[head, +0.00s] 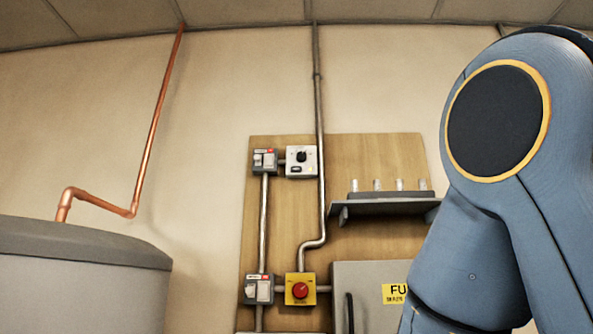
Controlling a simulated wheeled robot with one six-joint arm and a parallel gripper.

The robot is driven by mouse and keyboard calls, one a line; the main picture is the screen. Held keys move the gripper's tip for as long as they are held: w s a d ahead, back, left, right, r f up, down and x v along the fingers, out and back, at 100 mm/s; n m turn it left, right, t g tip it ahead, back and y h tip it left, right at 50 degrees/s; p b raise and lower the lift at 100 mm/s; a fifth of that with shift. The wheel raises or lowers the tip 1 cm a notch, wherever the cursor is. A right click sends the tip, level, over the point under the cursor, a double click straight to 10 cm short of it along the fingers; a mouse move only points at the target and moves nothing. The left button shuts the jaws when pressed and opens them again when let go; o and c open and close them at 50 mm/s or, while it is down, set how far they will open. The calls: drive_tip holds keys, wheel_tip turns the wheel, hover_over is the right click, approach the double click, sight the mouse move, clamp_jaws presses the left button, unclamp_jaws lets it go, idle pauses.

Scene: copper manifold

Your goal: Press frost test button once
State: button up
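A white control box (292,170) with a black round knob (301,156) and a small dark part below it is fixed to the upper part of a wooden board on the wall. Its lettering is too small to read, so I cannot tell whether the frost test button is on it. No other part in view can be read as that button. My gripper is out of view; only my blue arm links show, large at the right.
The wooden board (380,155) also carries grey switch boxes (264,161), a yellow box with a red knob (300,290), a shelf (385,207) with several small clear items, and a grey cabinet (365,275). A vertical pipe (320,110) runs beside the white box. A grey tank (80,265) stands left.

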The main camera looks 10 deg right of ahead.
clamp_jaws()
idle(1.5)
